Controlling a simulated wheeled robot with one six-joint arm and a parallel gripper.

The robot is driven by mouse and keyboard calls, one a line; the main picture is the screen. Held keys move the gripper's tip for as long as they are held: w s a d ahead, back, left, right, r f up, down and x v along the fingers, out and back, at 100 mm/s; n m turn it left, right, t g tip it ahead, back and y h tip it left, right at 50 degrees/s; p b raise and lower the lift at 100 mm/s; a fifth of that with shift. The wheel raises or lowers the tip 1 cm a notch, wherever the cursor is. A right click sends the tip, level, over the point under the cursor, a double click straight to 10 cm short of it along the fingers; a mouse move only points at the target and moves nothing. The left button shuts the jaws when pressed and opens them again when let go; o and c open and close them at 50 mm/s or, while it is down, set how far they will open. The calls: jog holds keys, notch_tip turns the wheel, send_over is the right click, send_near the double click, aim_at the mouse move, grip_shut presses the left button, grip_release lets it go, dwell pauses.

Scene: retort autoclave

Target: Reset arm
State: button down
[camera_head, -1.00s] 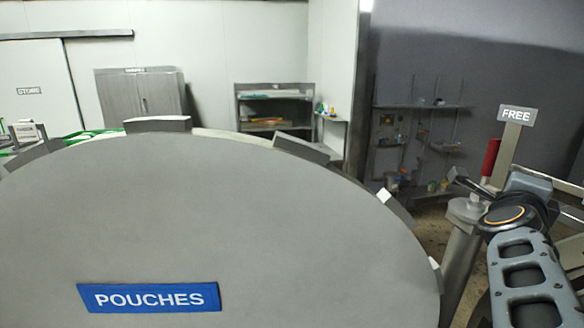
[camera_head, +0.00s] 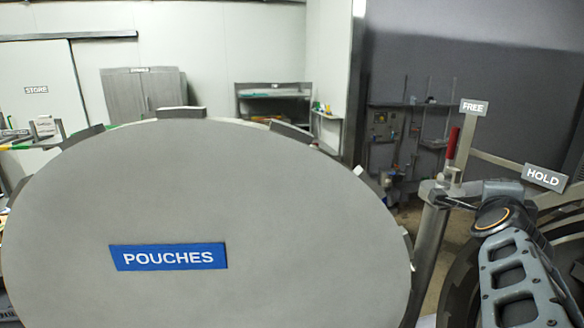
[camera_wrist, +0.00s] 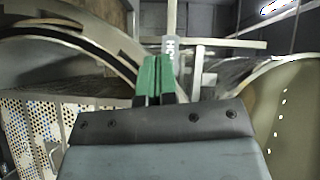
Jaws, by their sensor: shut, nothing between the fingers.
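My arm reaches in from the lower right of the head view, beside the round grey door labelled POUCHES (camera_head: 200,205). My gripper is hard to make out at the arm's far end there. In the wrist view my gripper (camera_wrist: 155,78) shows its green fingers together, with nothing between them. A red handle (camera_head: 451,145) stands upright just beyond the arm's end, near the FREE sign (camera_head: 474,107) and the HOLD sign (camera_head: 544,178). The lettered sign (camera_wrist: 170,45) is also just past the fingertips in the wrist view. I cannot tell whether they touch.
A curved metal rim (camera_wrist: 85,40) and a perforated metal panel (camera_wrist: 25,130) are at the left of the wrist view. A grey cabinet (camera_head: 145,92) and a shelf unit (camera_head: 272,100) stand at the back wall. Floor shows between door and arm.

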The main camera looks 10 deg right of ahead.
jog(key=a+f+n+g+y, duration=0.3)
jog(key=a+f+n+y, duration=0.6)
jog(key=a+f+n, duration=0.6)
jog(key=s+a+f+n+g+y, duration=0.1)
jog(key=s+a+f+n+g, duration=0.1)
jog(key=s+a+f+n, duration=0.1)
jog(key=s+a+f+n+g+y, duration=0.2)
jog(key=a+f+n, duration=0.4)
jog(key=a, duration=0.4)
jog(key=shift+s+a+f+n+g, duration=0.25)
jog(key=shift+s+n+g, duration=0.15)
jog(key=shift+s, duration=0.2)
jog(key=shift+a, duration=0.1)
